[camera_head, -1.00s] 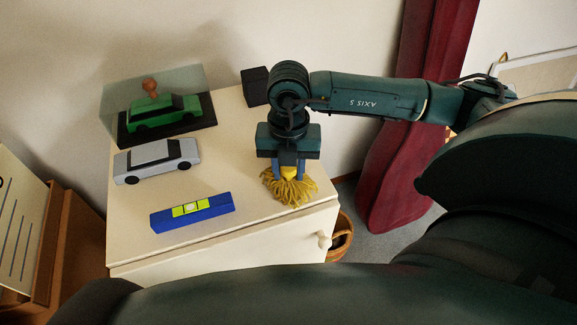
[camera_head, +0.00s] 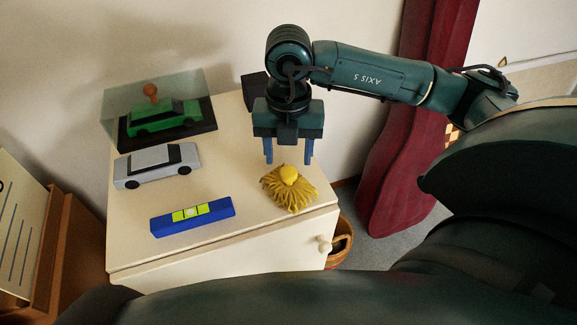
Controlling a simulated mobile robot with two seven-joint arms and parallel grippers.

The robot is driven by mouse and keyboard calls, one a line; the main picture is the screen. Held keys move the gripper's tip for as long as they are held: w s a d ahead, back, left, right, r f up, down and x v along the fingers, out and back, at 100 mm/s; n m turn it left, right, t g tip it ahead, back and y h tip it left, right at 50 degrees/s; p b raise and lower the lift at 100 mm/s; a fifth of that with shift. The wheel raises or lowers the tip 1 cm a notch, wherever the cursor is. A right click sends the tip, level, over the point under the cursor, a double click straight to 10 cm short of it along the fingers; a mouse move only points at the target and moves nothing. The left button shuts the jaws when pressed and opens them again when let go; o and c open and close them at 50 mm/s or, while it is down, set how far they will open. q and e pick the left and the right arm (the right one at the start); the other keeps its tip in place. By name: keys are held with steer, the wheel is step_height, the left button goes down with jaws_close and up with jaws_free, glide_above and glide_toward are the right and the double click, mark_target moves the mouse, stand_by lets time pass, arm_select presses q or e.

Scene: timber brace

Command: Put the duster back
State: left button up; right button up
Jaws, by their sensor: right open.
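The duster (camera_head: 290,192) has a yellow knob and shaggy yellow strands. It lies on the cream cabinet top (camera_head: 235,150), close to the front right edge. My right gripper (camera_head: 289,158) is open and empty, pointing down just above and behind the duster, apart from it. Its two blue fingers are spread. My left gripper does not show.
A blue spirit level (camera_head: 193,216) lies left of the duster. A silver toy car (camera_head: 157,163) and a green car (camera_head: 163,120) under a clear case stand further left. A dark block (camera_head: 256,90) sits at the back. Clear surface lies between.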

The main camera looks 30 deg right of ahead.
mark_target(288, 171)
step_height(288, 171, up, 6)
steer(key=shift+f, duration=0.1)
stand_by(0.6)
